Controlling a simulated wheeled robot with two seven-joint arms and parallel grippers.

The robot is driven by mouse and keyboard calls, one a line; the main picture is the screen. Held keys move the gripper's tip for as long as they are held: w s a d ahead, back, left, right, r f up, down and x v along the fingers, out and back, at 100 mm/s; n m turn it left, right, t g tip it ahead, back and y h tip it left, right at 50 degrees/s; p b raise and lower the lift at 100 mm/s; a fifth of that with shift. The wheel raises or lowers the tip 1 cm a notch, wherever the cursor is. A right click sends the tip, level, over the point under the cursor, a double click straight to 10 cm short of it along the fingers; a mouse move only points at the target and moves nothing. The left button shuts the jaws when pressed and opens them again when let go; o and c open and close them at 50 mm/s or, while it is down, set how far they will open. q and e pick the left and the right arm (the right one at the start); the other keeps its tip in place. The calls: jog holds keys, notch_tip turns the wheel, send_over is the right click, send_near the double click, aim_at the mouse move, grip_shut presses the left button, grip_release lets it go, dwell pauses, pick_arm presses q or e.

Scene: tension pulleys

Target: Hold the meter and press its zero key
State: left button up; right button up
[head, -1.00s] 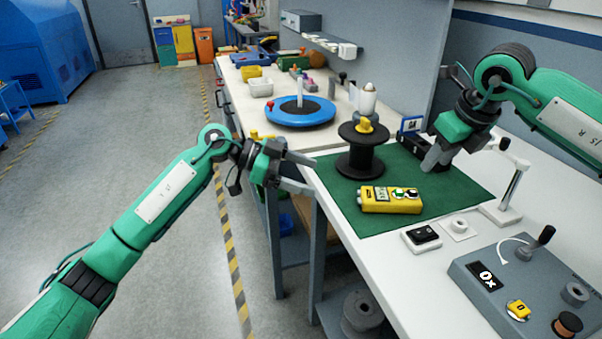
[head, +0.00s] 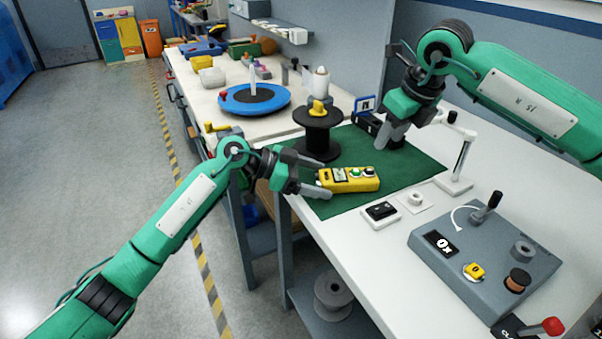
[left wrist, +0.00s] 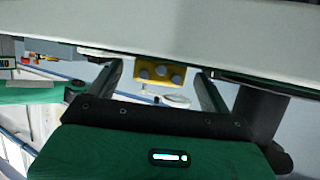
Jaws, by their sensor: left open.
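The yellow meter (head: 348,179) lies on the green mat (head: 325,207) near its front-left edge, with a small display and several buttons on top. My left gripper (head: 324,178) is open at the meter's left end, its fingers to either side of that end. In the left wrist view, the meter's yellow end (left wrist: 160,73) with grey round sockets shows between the spread fingers; contact cannot be told. My right gripper (head: 384,138) is above the back right of the mat, away from the meter. Whether its fingers are apart is unclear.
A black spool (head: 317,138) stands behind the meter. A black switch (head: 381,211) and a white stand (head: 457,165) are to the right. A grey control box (head: 485,250) is at the front right. A blue turntable (head: 255,98) sits on the far bench.

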pick_arm(q)
jog(key=shift+d+f, duration=0.1)
jog(key=shift+d, duration=0.05)
jog(key=c, duration=1.3)
pick_arm(e)
jog(key=shift+c, duration=0.5)
grip_shut()
